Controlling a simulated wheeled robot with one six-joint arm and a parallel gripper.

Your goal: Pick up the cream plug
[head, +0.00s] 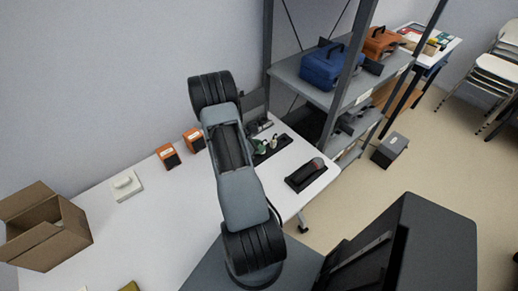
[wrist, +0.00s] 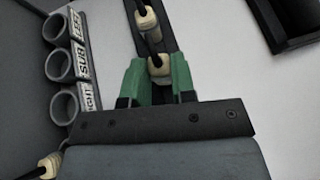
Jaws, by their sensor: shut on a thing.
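In the wrist view, my gripper (wrist: 157,82) has its two green fingers on either side of a cream plug (wrist: 158,66) with a black cable, and is shut on it. A second cream plug (wrist: 146,18) lies just beyond it on a dark strip. A third cream plug (wrist: 46,168) shows at the lower left. In the head view, my gripper (head: 262,146) is small and partly behind my arm, over the dark strip on the white table; the held plug is hard to make out there.
Round sockets (wrist: 62,65) with labels, one reading SUB, stand at the left in the wrist view. A dark tray (head: 292,183) lies on the table (head: 150,220). Orange boxes (head: 168,156), an open carton (head: 45,228) and a metal shelf (head: 310,92) stand around.

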